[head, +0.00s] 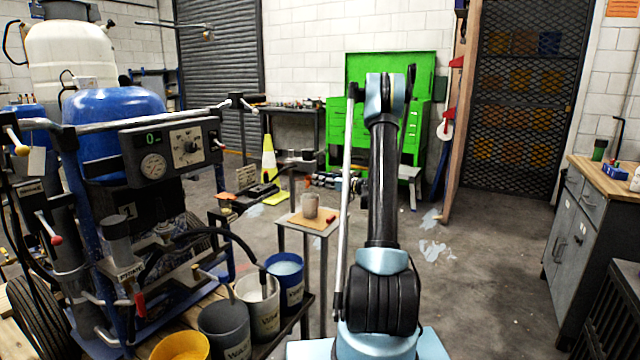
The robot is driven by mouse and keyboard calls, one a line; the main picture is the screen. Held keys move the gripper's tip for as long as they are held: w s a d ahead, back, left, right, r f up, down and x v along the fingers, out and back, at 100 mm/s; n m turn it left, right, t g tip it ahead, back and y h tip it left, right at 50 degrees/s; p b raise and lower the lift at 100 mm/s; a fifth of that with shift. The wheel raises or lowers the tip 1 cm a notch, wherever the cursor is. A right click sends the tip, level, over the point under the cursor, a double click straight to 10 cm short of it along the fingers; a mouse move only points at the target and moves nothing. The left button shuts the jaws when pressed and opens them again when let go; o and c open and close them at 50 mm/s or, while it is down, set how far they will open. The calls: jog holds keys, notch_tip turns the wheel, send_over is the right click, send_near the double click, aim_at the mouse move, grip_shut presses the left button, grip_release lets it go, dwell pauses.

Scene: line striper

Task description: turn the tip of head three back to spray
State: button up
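The line striper (150,190) stands at the left, with a blue tank (115,115) and a control box (172,150) with a dial and gauge. Dark fittings (298,156) show at its right side, near the middle of the picture. I cannot tell which of the striper's parts is head three, and no tip position can be read. My arm rises upright right of centre, apart from the striper in the picture. My gripper is not clearly visible; the arm may hide it.
Yellow (181,347), grey (224,330), white (258,300) and blue (290,285) buckets stand by the striper. A green cabinet (405,130) is behind, a workbench (580,225) at right. Floor between arm and workbench is clear.

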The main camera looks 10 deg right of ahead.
grip_shut()
jog(key=m, duration=0.9)
dwell(0.4)
